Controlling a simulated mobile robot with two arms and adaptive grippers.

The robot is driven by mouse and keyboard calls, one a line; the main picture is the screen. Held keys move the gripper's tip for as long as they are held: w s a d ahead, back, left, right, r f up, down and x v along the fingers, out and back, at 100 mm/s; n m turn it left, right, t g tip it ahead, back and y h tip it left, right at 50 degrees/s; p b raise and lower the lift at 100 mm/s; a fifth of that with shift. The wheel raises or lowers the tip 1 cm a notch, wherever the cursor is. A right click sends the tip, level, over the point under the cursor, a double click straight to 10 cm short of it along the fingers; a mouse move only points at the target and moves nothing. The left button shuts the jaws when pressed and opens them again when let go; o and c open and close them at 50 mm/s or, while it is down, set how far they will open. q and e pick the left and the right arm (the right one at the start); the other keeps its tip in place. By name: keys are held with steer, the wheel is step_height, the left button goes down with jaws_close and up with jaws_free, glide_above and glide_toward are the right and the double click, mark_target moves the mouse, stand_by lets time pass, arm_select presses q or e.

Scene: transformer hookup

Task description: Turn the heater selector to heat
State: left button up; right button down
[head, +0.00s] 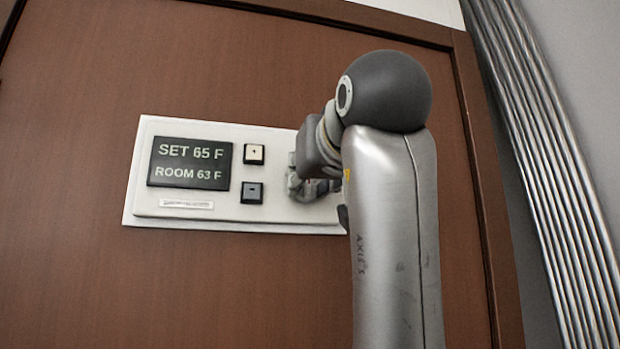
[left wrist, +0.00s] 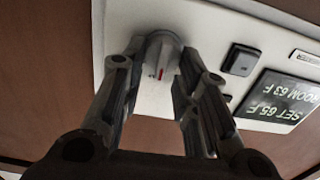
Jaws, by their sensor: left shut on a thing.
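A white thermostat panel (head: 230,219) is mounted on a brown wooden surface. Its dark display (head: 189,163) reads SET 65 F and ROOM 63 F. The heater selector (left wrist: 161,50), a round grey knob with a red mark, sits on the panel in the left wrist view, where the panel appears upside down. My left gripper (left wrist: 161,64) is shut on the knob, one finger on each side. In the head view my left gripper (head: 308,182) is at the panel's right end, and it and my arm hide the knob. I see no position labels around it. My right gripper is not in view.
A small label strip (head: 187,205) is below the display. Vertical metal pipes (head: 540,170) run along the right. The wood left of the panel is clear.

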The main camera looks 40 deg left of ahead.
arm_select(q)
steer(key=shift+r, duration=0.1)
stand_by(0.3)
steer(key=o, duration=0.7)
steer(key=shift+c, duration=0.2)
steer(key=shift+o, duration=1)
steer(key=shift+w+a, duration=0.15)
steer(key=v, duration=0.7)
steer(key=shift+d, duration=0.2)
